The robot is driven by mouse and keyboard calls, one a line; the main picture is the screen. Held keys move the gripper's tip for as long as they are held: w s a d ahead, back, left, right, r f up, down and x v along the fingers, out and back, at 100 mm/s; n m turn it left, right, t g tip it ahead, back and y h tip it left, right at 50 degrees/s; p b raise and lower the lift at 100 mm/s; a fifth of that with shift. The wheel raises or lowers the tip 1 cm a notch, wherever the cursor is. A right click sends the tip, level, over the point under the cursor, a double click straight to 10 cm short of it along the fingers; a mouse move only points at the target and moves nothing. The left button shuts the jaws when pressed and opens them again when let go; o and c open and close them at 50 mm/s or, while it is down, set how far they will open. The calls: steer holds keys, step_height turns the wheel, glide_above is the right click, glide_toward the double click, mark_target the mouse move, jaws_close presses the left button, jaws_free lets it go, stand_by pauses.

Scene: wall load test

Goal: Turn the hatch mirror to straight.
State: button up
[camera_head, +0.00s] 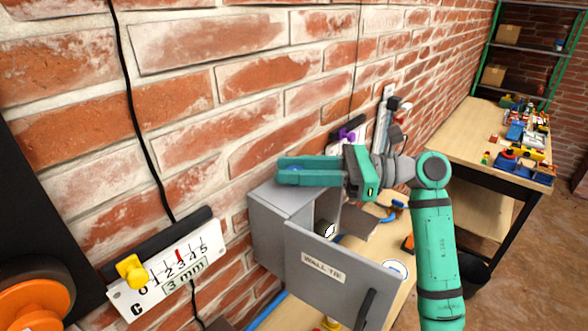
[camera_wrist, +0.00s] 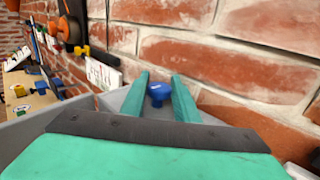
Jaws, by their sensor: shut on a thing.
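A grey wall box (camera_head: 268,238) labelled WALL TIE has its door (camera_head: 330,273) swung open. A blue knob (camera_wrist: 157,95) stands above the box's grey top, between my fingers in the wrist view; a little of its blue shows in the head view. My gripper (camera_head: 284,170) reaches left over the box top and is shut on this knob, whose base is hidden. A small dark piece with a pale face (camera_head: 328,231) shows in the box opening. It may be the hatch mirror; I cannot tell its angle.
A white 3 mm scale plate (camera_head: 172,275) with a yellow knob (camera_head: 133,271) is on the brick wall at left. A purple knob (camera_head: 347,136) is farther along. A bench with several small toys (camera_head: 520,135) stands at right. The open door juts out below my arm.

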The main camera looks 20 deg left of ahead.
steer(key=shift+d+n+g+h, duration=0.1)
steer(key=shift+n+g+h, duration=0.2)
steer(key=shift+n+g, duration=0.45)
steer(key=shift+g, duration=0.25)
steer(key=o, duration=1.1)
steer(key=shift+c, duration=0.2)
steer(key=shift+m, duration=0.25)
